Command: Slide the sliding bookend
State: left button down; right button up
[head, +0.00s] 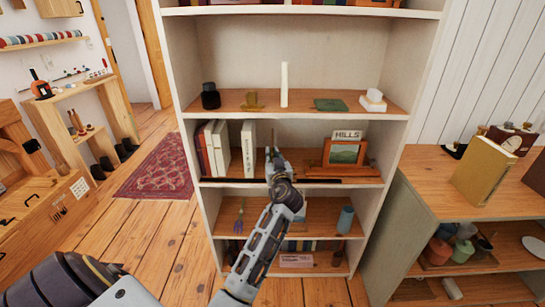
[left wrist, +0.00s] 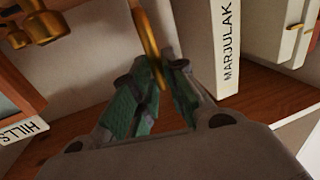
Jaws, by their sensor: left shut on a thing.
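My left gripper (head: 272,160) is inside the middle shelf of the white bookcase. It is between the row of upright books and the framed HILLS picture. In the left wrist view its green-padded fingers (left wrist: 157,88) are shut on a thin upright brass-coloured piece (left wrist: 147,35), which looks like the sliding bookend. The gripper mostly hides this piece in the head view. A white book marked MARJULAK (left wrist: 226,50) stands beside the gripper, with a gap between them. It is the last upright book (head: 248,149) of the row in the head view. My right gripper is not in view.
The HILLS picture (head: 344,152) stands right of the gripper on the same shelf. A dark strip (head: 330,181) runs along the shelf front. The shelf above (head: 225,103) holds a candle (head: 284,84) and small objects. A low wooden cabinet (head: 430,190) stands at the right.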

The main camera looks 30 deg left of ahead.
aim_at(251, 151)
pick_arm(q)
jog(key=s+a, duration=0.1)
jog(key=a, duration=0.1)
jog(key=s+a, duration=0.1)
jog(key=a, duration=0.1)
jog(key=s+a, duration=0.2)
jog(key=shift+a+p, duration=0.2)
jog(key=shift+p, duration=0.1)
jog(key=s+a+p, duration=0.1)
jog(key=s+a, duration=0.2)
jog(key=a, duration=0.2)
jog(key=shift+s+a, duration=0.15)
jog(key=shift+a, duration=0.1)
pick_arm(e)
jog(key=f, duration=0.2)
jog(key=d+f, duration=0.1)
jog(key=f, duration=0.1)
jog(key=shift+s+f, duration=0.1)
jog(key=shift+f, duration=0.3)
pick_arm(q)
jog(key=c, duration=1.5)
grip_release()
jog(key=shift+r, duration=0.1)
jog(key=shift+r, duration=4.95)
